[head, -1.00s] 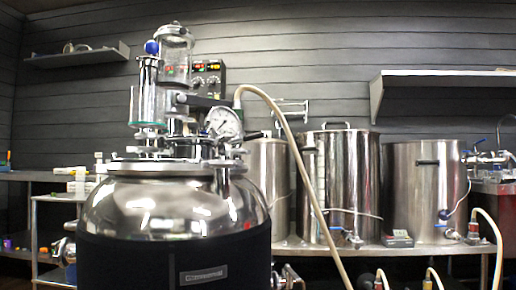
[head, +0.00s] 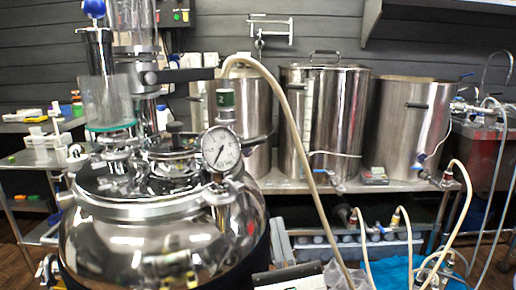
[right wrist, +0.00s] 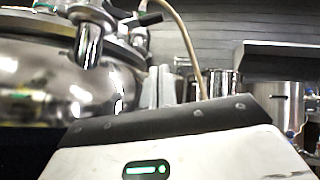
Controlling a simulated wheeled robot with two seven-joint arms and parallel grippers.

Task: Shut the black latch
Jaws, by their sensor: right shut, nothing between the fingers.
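A black lever (head: 262,143) sticks out beside the pressure gauge (head: 221,148) on the lid of the shiny steel vessel (head: 160,250). It looks like the black latch, but I cannot tell its exact position. A black handle (right wrist: 143,19) also shows at the top of the right wrist view, above the vessel's rim. My right gripper (right wrist: 160,87) has its two grey fingers together and empty, below and right of that handle and apart from it. Part of its body shows at the bottom of the head view (head: 288,274). My left gripper is not in view.
A beige hose (head: 293,120) arches from the vessel's top down to the right. Steel pots (head: 325,115) stand on a bench (head: 345,186) behind. A side table (head: 30,128) with small items is at the left. Hoses and fittings crowd the lower right.

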